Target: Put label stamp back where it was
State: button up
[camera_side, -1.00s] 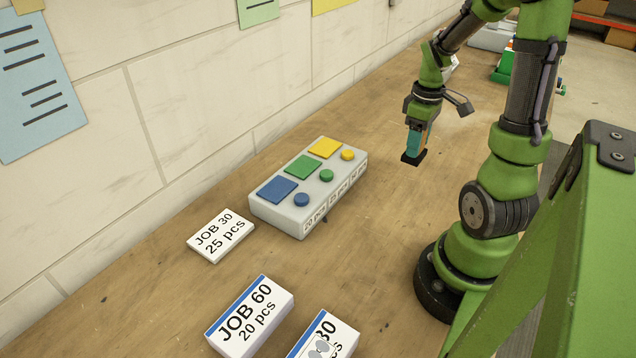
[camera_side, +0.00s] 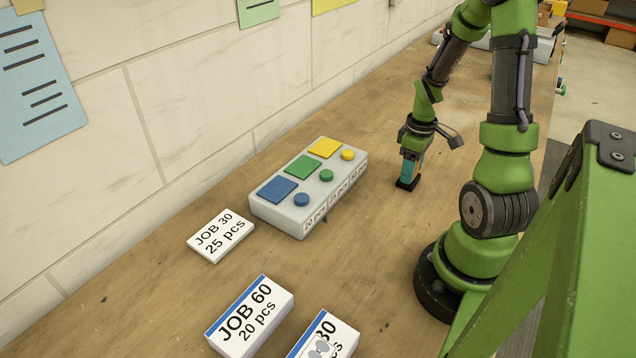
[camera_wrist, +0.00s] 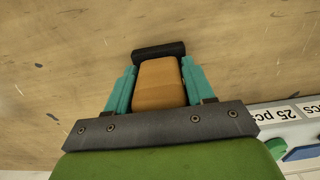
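The label stamp has a tan wooden handle (camera_wrist: 159,84) and a black base (camera_side: 407,184). My gripper (camera_side: 409,168) has teal fingers, which close on both sides of the handle in the wrist view (camera_wrist: 158,88). The stamp hangs upright, base down, to the right of the grey button box. Its base is low over the wooden table; I cannot tell whether it touches. The underside of the stamp is hidden.
The grey box (camera_side: 262,209) carries blue, green and yellow pads and buttons. A JOB 30 card (camera_side: 220,236), a JOB 60 stack (camera_side: 250,318) and another partly cut-off stack (camera_side: 325,338) lie nearer the camera. The table (camera_side: 380,270) around the stamp is clear.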

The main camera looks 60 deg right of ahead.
jog(key=o, duration=0.4)
notch_tip(320, 180, up, 12)
jog(key=shift+f, duration=0.1)
jog(key=w+a+r+m+t, duration=0.1)
jog(key=a+r+t, duration=0.1)
jog(key=a, duration=0.6)
jog(key=w+a+r+m+t+y, duration=0.1)
jog(key=a+r+t, duration=0.1)
jog(key=a+r, duration=0.3)
jog(key=w+a+r+m+t+y, duration=0.1)
jog(key=a+r+m+t, duration=0.1)
jog(key=a, duration=1.1)
jog(key=shift+w+a+r+t, duration=0.15)
jog(key=shift+w+r+t, duration=0.15)
jog(key=shift+r+t, duration=0.35)
